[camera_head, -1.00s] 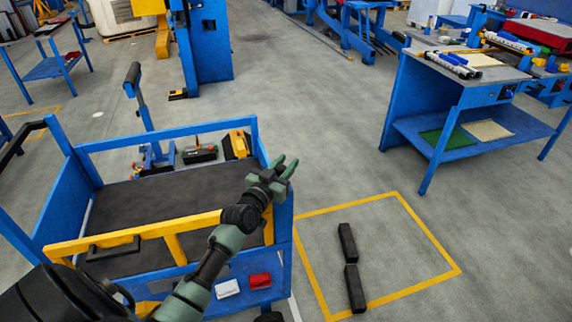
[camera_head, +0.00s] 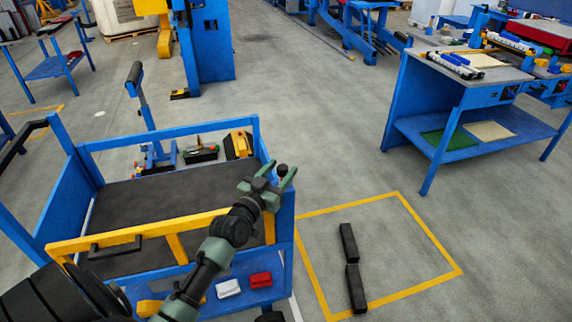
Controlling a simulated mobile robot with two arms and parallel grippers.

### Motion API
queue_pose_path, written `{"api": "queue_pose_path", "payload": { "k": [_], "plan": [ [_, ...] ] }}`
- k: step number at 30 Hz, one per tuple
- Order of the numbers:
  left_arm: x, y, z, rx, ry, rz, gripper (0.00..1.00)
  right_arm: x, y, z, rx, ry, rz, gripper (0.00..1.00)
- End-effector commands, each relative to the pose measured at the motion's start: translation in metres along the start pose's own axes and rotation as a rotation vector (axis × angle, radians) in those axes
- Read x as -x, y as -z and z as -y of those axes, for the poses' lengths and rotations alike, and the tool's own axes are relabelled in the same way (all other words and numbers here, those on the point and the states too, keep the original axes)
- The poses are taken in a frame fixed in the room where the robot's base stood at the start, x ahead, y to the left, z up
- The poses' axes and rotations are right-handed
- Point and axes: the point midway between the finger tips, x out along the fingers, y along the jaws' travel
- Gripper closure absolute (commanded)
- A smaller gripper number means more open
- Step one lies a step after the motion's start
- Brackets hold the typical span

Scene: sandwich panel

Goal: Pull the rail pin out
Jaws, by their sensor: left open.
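My left gripper (camera_head: 280,171) is open over the right front corner of the blue cart, where the yellow rail (camera_head: 135,234) ends. A small dark round knob (camera_head: 282,170) shows between its two green fingers and looks like the head of the rail pin. I cannot tell whether the fingers touch it. The pin's shaft is hidden by the gripper and the corner post. The yellow rail runs along the near side of the cart and carries a black handle (camera_head: 114,248). My right gripper is out of view.
The cart's dark deck (camera_head: 175,192) is bare. Red (camera_head: 261,280) and white (camera_head: 228,288) items lie on its lower shelf. Two black bars (camera_head: 350,252) lie inside a yellow floor outline to the right. Floor beyond is clear up to a blue workbench (camera_head: 440,105).

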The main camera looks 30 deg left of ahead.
Motion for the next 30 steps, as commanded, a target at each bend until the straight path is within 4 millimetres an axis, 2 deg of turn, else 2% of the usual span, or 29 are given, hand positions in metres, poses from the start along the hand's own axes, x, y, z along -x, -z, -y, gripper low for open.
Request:
{"api": "queue_pose_path", "payload": {
  "k": [3,8,26,29,30],
  "plan": [
    [0.020,-0.001,0.000,0.000,0.001,0.001,0.50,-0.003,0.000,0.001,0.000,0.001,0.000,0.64],
    [0.034,0.000,0.000,0.001,0.000,-0.001,0.50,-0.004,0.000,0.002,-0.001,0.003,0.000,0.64],
    [0.036,0.000,-0.001,0.000,-0.002,0.002,0.50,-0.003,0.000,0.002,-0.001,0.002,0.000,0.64],
    [0.041,-0.008,-0.014,-0.007,-0.032,0.043,0.50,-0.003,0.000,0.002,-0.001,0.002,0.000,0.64],
    [0.045,-0.015,-0.024,-0.013,-0.056,0.078,0.50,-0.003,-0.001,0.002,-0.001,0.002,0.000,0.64]
  ]
}}
